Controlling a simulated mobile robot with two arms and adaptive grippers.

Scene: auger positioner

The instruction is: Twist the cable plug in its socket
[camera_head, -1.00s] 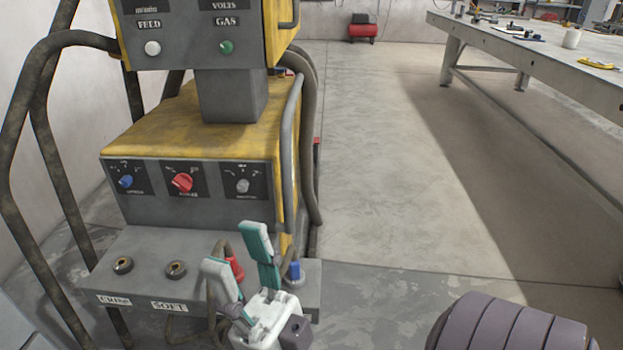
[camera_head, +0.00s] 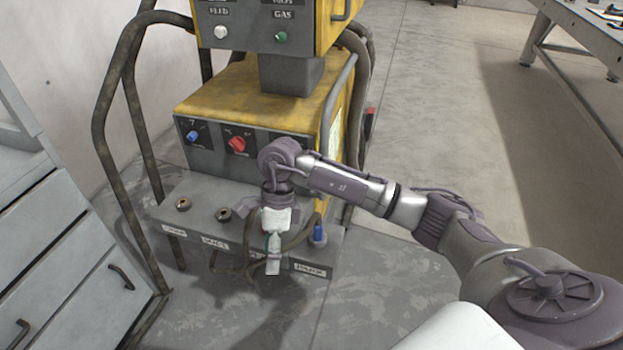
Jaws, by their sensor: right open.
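My right gripper (camera_head: 273,265) is open and points down at the front ledge (camera_head: 190,227) of the welding machine (camera_head: 220,100). Its wrist and fingers cover the part of the ledge between the empty sockets and the blue plug. The red cable plug is hidden behind the gripper, so I cannot tell whether the fingers are around it or touch it. A dark cable (camera_head: 301,238) curves beside the gripper. A blue plug (camera_head: 319,236) stands in the ledge to the right. Two round sockets, one on the left (camera_head: 183,203) and one nearer the gripper (camera_head: 224,214), are empty.
A red knob (camera_head: 237,144) and a blue knob (camera_head: 193,137) sit on the panel above the ledge. A bent tube rail (camera_head: 105,130) rises at the left, beside a grey drawer cabinet (camera_head: 75,265). A workbench (camera_head: 580,28) stands at the far right. Floor between is clear.

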